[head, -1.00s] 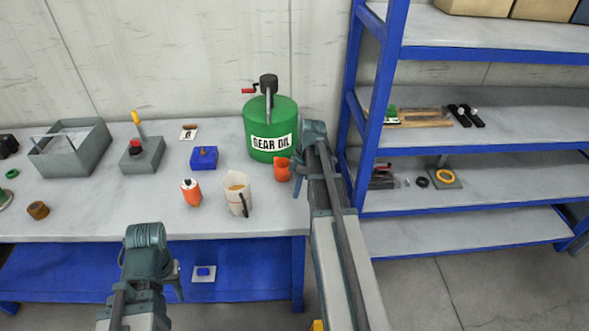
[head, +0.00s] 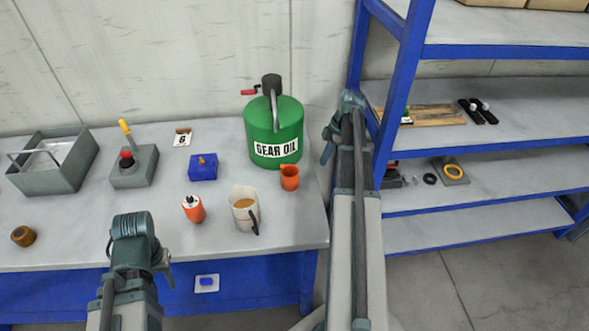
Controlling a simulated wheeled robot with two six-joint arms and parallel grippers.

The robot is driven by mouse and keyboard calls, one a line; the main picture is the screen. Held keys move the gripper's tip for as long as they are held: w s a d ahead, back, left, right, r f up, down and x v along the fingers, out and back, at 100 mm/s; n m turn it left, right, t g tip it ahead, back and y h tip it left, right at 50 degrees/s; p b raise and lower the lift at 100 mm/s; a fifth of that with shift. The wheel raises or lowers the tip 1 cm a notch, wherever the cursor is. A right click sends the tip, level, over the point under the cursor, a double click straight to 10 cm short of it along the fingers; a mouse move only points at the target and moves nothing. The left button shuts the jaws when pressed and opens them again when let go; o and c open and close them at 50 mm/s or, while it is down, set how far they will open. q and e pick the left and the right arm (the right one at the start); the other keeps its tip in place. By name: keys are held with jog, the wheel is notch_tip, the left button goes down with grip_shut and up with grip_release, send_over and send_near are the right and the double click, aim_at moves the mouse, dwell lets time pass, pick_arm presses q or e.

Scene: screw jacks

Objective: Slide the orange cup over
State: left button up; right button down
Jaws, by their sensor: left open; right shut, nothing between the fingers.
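The orange cup (head: 290,178) stands upright on the grey table, close to the front right of the green gear oil can (head: 274,128). My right gripper (head: 328,146) is shut and empty, to the right of the cup and apart from it, near the table's right end. My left gripper (head: 165,268) is open and empty at the table's front edge, far to the left of the cup; its fingers are partly hidden.
A measuring jug (head: 243,212) with brown liquid and an orange canister (head: 193,208) stand left of the cup. A blue block (head: 203,167), a lever box (head: 134,168) and a grey tray (head: 50,178) stand further left. A blue-framed shelf (head: 400,90) rises at the right.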

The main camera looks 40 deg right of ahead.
aim_at(292, 179)
jog(key=b+x, duration=1)
jog(key=shift+w+f, duration=0.3)
jog(key=shift+w+a+r, duration=0.15)
jog(key=shift+w+a, duration=0.15)
jog(key=shift+a, duration=0.25)
jog(key=shift+w+a+r, duration=0.2)
jog(key=shift+w+a, duration=0.05)
jog(key=shift+a, duration=0.25)
pick_arm(q)
notch_tip(292, 179, down, 10)
jog(key=shift+w+r, duration=0.25)
jog(key=shift+w, duration=0.15)
pick_arm(e)
jog(key=shift+w+a, duration=0.35)
jog(key=shift+a, duration=0.35)
jog(key=a, duration=0.1)
jog(key=w+a, duration=0.2)
jog(key=shift+a, duration=0.4)
jog(key=shift+d, duration=0.1)
